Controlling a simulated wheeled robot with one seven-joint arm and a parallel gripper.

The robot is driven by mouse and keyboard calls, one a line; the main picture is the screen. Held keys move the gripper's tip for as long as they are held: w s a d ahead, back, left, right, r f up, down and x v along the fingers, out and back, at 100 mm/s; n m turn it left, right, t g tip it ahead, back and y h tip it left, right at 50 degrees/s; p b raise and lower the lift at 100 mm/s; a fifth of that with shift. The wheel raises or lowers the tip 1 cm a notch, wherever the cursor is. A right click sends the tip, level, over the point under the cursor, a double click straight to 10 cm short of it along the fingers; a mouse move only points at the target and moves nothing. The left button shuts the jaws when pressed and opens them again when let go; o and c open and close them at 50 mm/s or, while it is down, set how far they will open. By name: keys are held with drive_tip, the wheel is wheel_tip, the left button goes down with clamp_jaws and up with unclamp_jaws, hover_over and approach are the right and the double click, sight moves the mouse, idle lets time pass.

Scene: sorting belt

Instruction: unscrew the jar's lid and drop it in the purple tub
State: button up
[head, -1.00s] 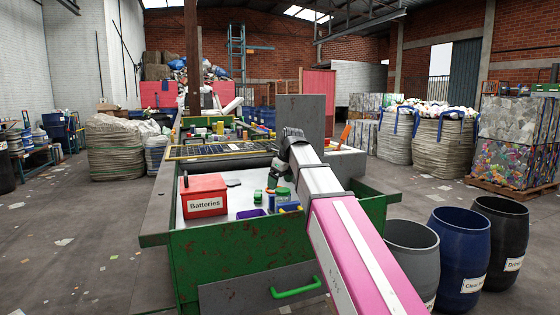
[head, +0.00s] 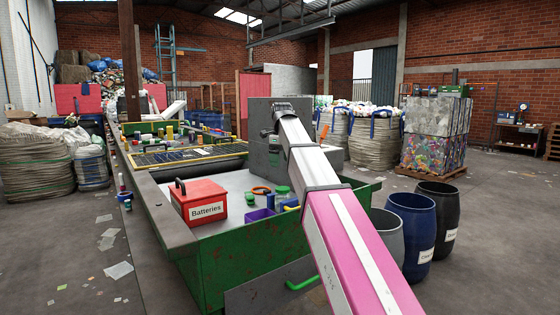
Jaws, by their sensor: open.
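The purple tub (head: 259,215) stands at the near edge of the sorting table, to the right of the red box. A green-topped item (head: 283,192), which looks like the jar with its lid, stands behind and to the right of the tub. It is small, and I cannot tell whether its lid is loose. My gripper (head: 267,133) is open, raised well above the table in front of a grey cabinet. It is apart from the jar and the tub; its fingers are small and dark here.
A red box labelled Batteries (head: 199,202) stands left of the tub. An orange ring (head: 261,190), a small green item (head: 249,200) and a blue item (head: 291,206) lie nearby. The grey cabinet (head: 262,160) stands behind. Barrels (head: 411,228) stand on the floor at right.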

sight(282, 188)
wheel_tip(282, 188, down, 11)
drive_tip(key=shift+r, duration=0.15)
idle(0.4)
drive_tip(key=c, duration=1)
